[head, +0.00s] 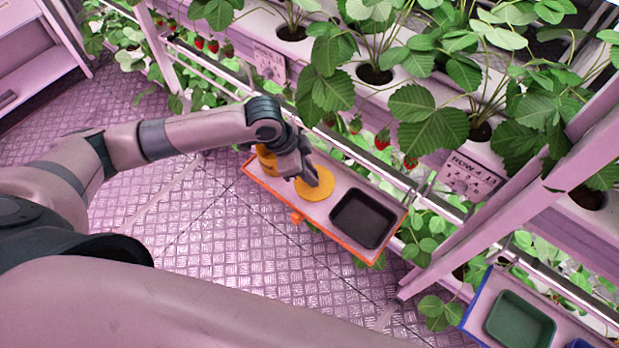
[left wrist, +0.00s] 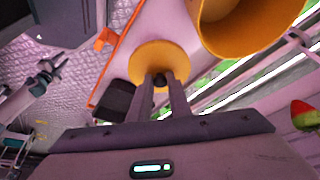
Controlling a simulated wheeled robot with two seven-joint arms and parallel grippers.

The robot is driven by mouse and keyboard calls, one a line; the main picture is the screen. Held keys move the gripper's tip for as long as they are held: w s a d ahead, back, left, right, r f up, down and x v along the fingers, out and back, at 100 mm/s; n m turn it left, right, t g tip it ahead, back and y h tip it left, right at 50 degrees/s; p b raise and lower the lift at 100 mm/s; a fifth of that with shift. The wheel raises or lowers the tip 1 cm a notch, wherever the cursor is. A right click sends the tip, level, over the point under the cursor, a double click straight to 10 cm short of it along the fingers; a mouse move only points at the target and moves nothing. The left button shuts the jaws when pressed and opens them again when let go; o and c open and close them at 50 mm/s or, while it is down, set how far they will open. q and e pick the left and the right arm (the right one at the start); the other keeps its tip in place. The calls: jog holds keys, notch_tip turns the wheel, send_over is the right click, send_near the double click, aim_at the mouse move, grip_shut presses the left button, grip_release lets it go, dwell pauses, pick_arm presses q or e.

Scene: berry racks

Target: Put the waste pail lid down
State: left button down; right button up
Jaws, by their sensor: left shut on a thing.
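The waste pail lid (head: 316,192) is a flat yellow-orange disc. It is over the pale orange-rimmed tray (head: 283,206), between the pail and a black bin. My left gripper (head: 311,178) is shut on the lid's small dark knob; the lid also shows in the left wrist view (left wrist: 150,60), between the fingertips (left wrist: 162,82). I cannot tell whether the lid touches the tray. The yellow waste pail (head: 266,160) stands at the tray's left end, partly hidden by my gripper; its open rim shows in the left wrist view (left wrist: 207,38). My right gripper is not in view.
The black bin (head: 363,218) sits at the tray's right end. An orange clip (head: 297,217) sticks out from the front edge. Strawberry plants (head: 430,115) and a rail rise behind the tray. A blue-edged tray with a green bin (head: 520,322) is at lower right.

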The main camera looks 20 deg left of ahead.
pick_arm(q)
jog(key=shift+f+p, duration=0.6)
jog(key=shift+f, duration=1.45)
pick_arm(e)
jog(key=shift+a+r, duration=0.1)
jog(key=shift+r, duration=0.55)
pick_arm(q)
jog(key=shift+f, duration=0.1)
jog(key=c, duration=1.6)
grip_release()
jog(key=shift+c, duration=0.2)
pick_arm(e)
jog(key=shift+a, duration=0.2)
